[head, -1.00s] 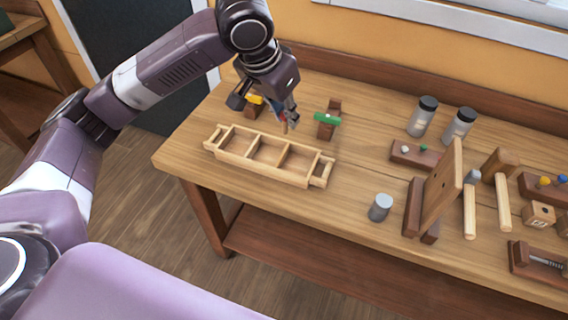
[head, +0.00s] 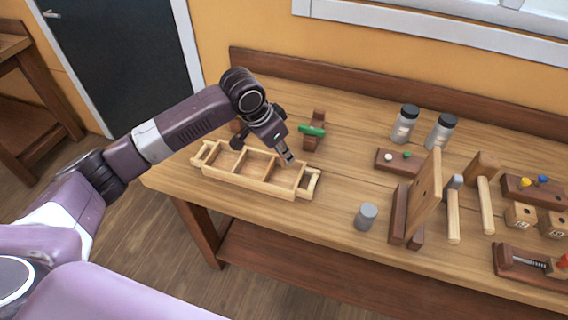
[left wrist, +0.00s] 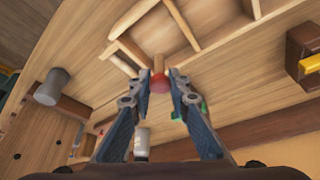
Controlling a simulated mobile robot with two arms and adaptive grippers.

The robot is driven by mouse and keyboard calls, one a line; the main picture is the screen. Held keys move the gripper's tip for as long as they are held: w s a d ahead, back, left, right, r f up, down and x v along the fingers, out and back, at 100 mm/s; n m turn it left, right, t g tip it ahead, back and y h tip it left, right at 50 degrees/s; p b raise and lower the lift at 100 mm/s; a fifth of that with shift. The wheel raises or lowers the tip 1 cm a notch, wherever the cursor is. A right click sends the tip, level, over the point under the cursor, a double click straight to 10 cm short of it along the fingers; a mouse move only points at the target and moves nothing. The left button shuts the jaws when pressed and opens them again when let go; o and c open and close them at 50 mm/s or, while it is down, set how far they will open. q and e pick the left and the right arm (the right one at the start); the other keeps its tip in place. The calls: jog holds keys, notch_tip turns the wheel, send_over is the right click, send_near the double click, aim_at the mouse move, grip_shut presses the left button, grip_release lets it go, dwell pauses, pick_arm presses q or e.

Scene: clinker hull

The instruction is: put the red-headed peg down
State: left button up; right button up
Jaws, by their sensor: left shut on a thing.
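My left gripper (head: 288,160) is over the right-hand part of the wooden tray (head: 249,182), which has several compartments. In the left wrist view the gripper (left wrist: 161,76) is shut on the red-headed peg (left wrist: 159,85). Its red head sits between the fingertips, and its pale wooden shaft points away from the gripper, towards the tray (left wrist: 182,25). In the head view the gripper hides the peg. I cannot tell whether the shaft touches the tray. My right gripper is not in view.
A wooden stand with a green piece (head: 312,130) is just behind the tray. A grey cylinder (head: 366,216) and an upright wooden board (head: 425,197) stand to the right. Two dark-capped jars (head: 405,124) are at the back. The bench is clear between tray and grey cylinder.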

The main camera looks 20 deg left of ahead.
aim_at(284, 164)
pick_arm(q)
jog(key=shift+f, duration=0.8)
notch_tip(284, 164, down, 4)
jog(key=shift+f+p, duration=0.1)
jog(key=shift+p, duration=0.3)
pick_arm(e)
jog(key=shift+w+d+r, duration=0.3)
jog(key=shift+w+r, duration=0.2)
pick_arm(q)
jog(key=shift+f, duration=0.1)
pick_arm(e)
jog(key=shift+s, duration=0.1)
pick_arm(q)
jog(key=o, duration=0.7)
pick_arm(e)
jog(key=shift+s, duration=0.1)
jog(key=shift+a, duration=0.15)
pick_arm(q)
jog(key=shift+r, duration=0.25)
jog(key=b+v, duration=0.1)
jog(key=v, duration=1)
jog(key=shift+s+a+r+b, duration=0.1)
jog(key=shift+r+b, duration=0.25)
jog(key=shift+r, duration=0.05)
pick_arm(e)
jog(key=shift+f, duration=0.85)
